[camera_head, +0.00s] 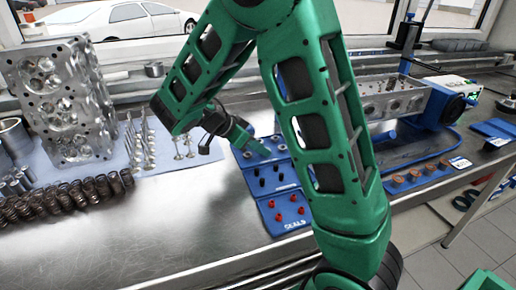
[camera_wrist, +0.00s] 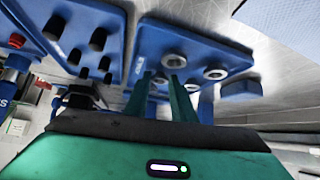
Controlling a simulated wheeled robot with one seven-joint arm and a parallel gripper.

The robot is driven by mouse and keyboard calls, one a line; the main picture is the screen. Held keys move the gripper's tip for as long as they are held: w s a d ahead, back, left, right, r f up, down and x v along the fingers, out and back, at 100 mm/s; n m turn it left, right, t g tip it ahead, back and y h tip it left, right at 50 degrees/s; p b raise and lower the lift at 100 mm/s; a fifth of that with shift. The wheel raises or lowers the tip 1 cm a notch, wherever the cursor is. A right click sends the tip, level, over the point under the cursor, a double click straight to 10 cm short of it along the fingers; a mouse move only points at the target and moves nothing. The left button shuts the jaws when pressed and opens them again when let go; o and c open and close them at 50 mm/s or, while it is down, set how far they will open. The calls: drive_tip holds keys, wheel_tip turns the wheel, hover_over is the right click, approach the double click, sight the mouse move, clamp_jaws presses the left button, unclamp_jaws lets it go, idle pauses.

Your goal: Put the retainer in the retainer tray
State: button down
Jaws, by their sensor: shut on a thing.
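The retainer tray (camera_wrist: 205,45) is a blue plate with several grey ring-shaped retainers on it. In the head view, this tray (camera_head: 247,158) lies on the bench at the back of a row of blue trays. My gripper (camera_head: 262,148) is low over it, tilted. In the wrist view, my gripper (camera_wrist: 160,76) has its two green fingers close together, shut on a small grey retainer (camera_wrist: 160,82) that is partly hidden between them. Other retainers (camera_wrist: 215,73) sit close beside the fingertips. Whether the held retainer touches the tray is not clear.
A blue tray with black pieces (camera_head: 262,182) and a seals tray with red pieces (camera_head: 299,211) lie in front. A cylinder head (camera_head: 60,100), springs (camera_head: 70,195) and valves (camera_head: 140,145) are at left. An engine block (camera_head: 390,98) is at right.

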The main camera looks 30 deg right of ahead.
drive_tip(key=shift+f, duration=0.25)
drive_tip(key=shift+s+f, duration=0.3)
drive_tip(key=shift+f, duration=0.05)
drive_tip(key=c, duration=1.5)
unclamp_jaws()
drive_tip(key=shift+w+r, duration=0.1)
drive_tip(key=shift+r, duration=0.45)
drive_tip(key=v, duration=1.2)
drive_tip(key=shift+w, duration=0.15)
